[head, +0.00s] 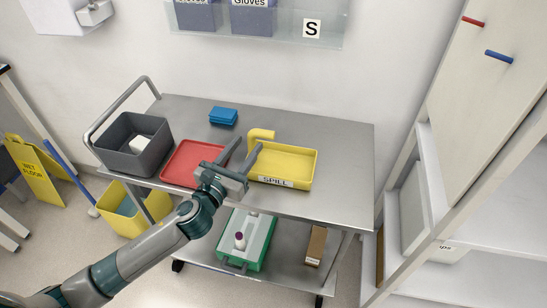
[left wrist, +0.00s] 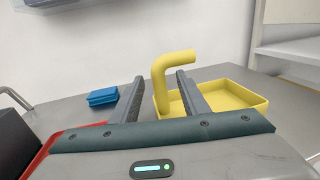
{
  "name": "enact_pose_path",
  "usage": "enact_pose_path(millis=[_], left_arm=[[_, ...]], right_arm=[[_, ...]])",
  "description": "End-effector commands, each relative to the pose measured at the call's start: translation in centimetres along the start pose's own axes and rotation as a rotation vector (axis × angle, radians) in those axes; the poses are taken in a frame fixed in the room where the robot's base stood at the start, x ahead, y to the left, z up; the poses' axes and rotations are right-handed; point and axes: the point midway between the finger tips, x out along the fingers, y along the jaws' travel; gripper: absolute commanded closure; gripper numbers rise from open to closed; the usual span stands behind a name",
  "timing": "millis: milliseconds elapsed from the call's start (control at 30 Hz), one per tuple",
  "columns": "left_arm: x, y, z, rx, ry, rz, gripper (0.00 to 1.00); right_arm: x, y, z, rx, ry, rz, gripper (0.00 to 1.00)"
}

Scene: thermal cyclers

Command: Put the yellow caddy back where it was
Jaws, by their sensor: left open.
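The yellow caddy (head: 297,165) is a shallow tray with a hooked handle and a "SPILL" label on its front. It rests on the top of the steel cart, right of the red tray. My left gripper (head: 240,149) is open at the caddy's left side, close to the handle. In the left wrist view the yellow handle (left wrist: 173,75) rises between the two open fingers, and the caddy's tray (left wrist: 235,92) lies behind the right finger. I cannot tell whether a finger touches the handle. My right gripper is not in view.
On the cart top (head: 345,150) are a red tray (head: 183,165), a grey bin (head: 118,157) and a blue stack (head: 223,116). The lower shelf holds a green tray (head: 262,250) and a brown box (head: 316,245). White shelving (head: 480,210) stands at right. The cart's right end is clear.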

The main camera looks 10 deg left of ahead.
Motion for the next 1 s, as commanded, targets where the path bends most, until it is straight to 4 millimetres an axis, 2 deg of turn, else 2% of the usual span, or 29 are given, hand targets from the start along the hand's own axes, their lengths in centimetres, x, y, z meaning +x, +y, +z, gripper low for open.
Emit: enact_pose_path(millis=[367, 867, 900, 1000], left_arm=[[4.1, 0.2, -0.5, -0.001, -0.001, 0.000, 0.59], [4.3, 0.2, -0.6, 0.000, 0.000, 0.000, 0.59], [4.3, 0.2, -0.6, 0.000, 0.000, 0.000, 0.61], [4.3, 0.2, -0.6, 0.000, 0.000, 0.000, 0.85]], right_arm=[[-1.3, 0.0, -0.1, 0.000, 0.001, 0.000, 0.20], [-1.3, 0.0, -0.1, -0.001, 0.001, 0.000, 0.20], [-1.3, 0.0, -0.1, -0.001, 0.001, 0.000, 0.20], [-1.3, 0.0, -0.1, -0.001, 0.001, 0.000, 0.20]])
